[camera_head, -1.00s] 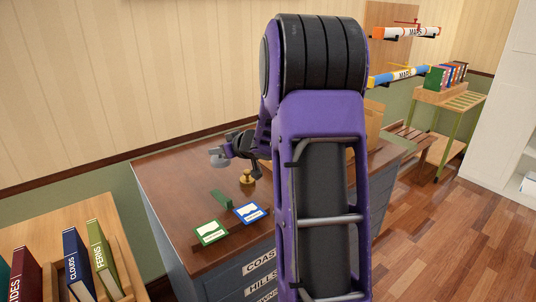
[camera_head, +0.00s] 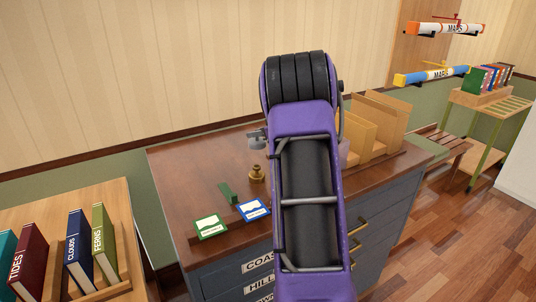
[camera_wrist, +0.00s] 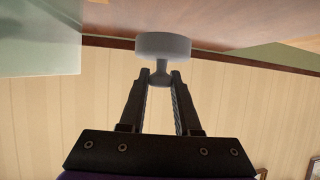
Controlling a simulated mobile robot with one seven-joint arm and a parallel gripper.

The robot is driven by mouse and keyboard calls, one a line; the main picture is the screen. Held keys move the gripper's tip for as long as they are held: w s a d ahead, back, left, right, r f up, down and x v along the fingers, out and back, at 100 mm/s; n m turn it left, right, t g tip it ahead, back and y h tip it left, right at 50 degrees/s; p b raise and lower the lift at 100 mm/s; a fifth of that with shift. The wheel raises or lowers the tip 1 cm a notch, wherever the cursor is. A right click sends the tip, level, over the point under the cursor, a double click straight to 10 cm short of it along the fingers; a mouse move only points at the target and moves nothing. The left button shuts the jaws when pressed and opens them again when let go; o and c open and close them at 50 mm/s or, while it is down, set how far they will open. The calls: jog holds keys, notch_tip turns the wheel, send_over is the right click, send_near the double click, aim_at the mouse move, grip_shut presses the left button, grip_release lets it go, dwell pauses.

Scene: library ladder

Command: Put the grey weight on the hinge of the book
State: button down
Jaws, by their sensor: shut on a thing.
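My gripper (camera_wrist: 161,92) is shut on the knob of the grey weight (camera_wrist: 163,46), whose wide round base shows at the top of the wrist view. In the head view the weight (camera_head: 253,145) shows only in part, at the left of my arm, above the back of the wooden cabinet top (camera_head: 185,180). My arm hides most of the gripper there. I cannot make out the book or its hinge; it may be behind my arm.
A brass weight (camera_head: 257,174), a green block (camera_head: 228,193), a green-edged card (camera_head: 210,226) and a blue-edged card (camera_head: 254,210) are on the cabinet. Wooden holders (camera_head: 380,125) stand at its right. Upright books (camera_head: 78,250) fill a rack at left.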

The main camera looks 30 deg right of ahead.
notch_tip(320, 180, down, 7)
jog(key=shift+f+b, duration=0.2)
jog(key=shift+b, duration=0.75)
jog(key=shift+f, duration=0.15)
jog(key=c, duration=0.6)
grip_release()
jog(key=shift+f, duration=0.1)
